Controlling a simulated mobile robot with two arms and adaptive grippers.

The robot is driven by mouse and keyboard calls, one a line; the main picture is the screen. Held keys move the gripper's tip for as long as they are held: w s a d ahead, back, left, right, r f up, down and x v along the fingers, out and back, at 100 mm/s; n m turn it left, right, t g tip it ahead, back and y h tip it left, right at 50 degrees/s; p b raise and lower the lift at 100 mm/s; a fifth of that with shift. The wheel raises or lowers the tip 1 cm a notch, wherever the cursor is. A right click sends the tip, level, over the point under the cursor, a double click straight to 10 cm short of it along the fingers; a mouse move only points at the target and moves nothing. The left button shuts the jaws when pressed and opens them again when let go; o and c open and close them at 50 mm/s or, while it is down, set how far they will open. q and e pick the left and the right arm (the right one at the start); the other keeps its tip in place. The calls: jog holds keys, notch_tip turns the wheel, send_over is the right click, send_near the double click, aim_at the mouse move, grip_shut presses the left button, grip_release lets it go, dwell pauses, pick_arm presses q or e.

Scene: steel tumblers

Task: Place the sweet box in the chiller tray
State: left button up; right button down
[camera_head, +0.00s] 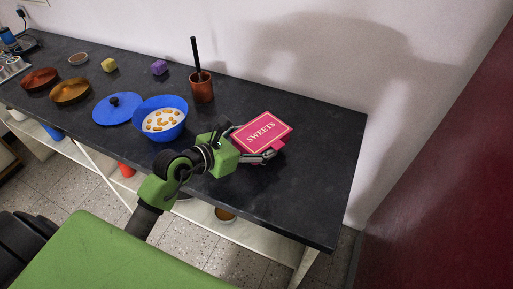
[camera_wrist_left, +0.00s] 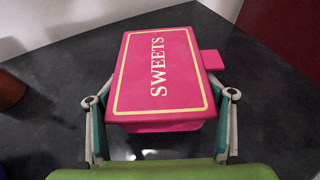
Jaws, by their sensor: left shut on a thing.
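The sweet box (camera_head: 262,132) is pink with a yellow border line and the word SWEETS on its lid. It is at the right part of the dark counter in the head view. It fills the middle of the left wrist view (camera_wrist_left: 160,75), with a small pink tab at its right side. My left gripper (camera_head: 262,155) is shut on the box, its fingers on either side of the near end. Whether the box touches the counter I cannot tell. I cannot make out a chiller tray for certain. My right gripper is not in view.
A blue bowl (camera_head: 174,133) with round pieces in it stands left of my gripper, beside a blue lid (camera_head: 117,109). A brown cup (camera_head: 201,91) with a dark stick stands behind. Brown dishes (camera_head: 70,91) and small blocks (camera_head: 159,68) sit farther left. The counter's right end (camera_head: 325,170) is clear.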

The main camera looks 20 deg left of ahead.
pick_arm(q)
jog(key=shift+f, duration=1.6)
jog(key=shift+f, duration=0.15)
jog(key=o, duration=1.2)
jog(key=shift+o, duration=0.2)
